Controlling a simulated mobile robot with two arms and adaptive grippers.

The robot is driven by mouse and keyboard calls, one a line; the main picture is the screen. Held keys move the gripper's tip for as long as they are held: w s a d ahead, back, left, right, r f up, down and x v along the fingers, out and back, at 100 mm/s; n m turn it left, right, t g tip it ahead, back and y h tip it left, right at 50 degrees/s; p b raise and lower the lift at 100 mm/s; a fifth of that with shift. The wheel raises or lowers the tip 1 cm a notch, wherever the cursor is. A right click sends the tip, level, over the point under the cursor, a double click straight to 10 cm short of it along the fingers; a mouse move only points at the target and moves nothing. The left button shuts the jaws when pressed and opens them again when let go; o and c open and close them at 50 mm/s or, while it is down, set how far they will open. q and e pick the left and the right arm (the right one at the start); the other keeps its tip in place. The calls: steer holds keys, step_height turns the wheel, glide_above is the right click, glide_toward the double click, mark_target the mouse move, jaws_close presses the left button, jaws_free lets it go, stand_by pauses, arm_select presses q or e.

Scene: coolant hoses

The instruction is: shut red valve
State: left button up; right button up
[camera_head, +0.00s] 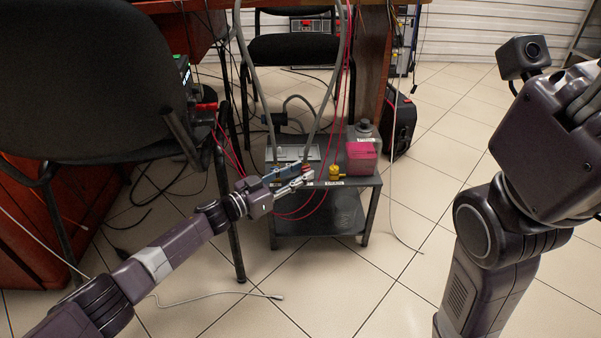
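A small low grey cart (375,181) stands on the tiled floor in the middle of the head view. A small red part (306,167), which looks like the red valve, shows at its front edge, mostly hidden by my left gripper. My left gripper (304,176) reaches in from the left, with its fingertips at or right beside this red part. I cannot tell whether the fingers touch it or are closed. A yellow valve (335,173) sits just right of the fingertips. My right arm is folded at the right edge, and its fingers do not show.
A container of pink liquid (361,158) stands on the cart's right end. Grey hoses and thin red hoses rise from the cart. A black chair (75,85) stands close on the left, by my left arm. Floor at right front is clear apart from a cable.

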arm_select(q)
steer(key=v, duration=0.7)
steer(key=shift+s+a, duration=0.15)
steer(key=shift+a, duration=0.05)
steer(key=shift+d, duration=0.1)
